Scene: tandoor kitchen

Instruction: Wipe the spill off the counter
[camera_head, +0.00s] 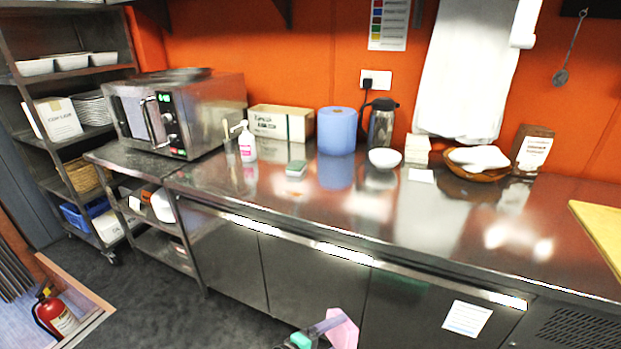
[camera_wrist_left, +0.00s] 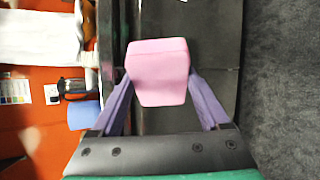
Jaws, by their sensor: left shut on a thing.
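A pink sponge-like block (camera_wrist_left: 158,72) is held between the two purple fingers of my left gripper (camera_wrist_left: 160,84) in the left wrist view. In the head view the pink block (camera_head: 343,331) and my left gripper (camera_head: 322,328) show at the bottom edge, in front of the cabinet doors and below the counter's front edge. The steel counter (camera_head: 300,208) runs across the middle of the head view. It is shiny with bright reflections, and I cannot make out a spill among them. My right gripper is not in view.
A yellow board (camera_head: 602,228) lies at the right. The counter's front middle is clear.

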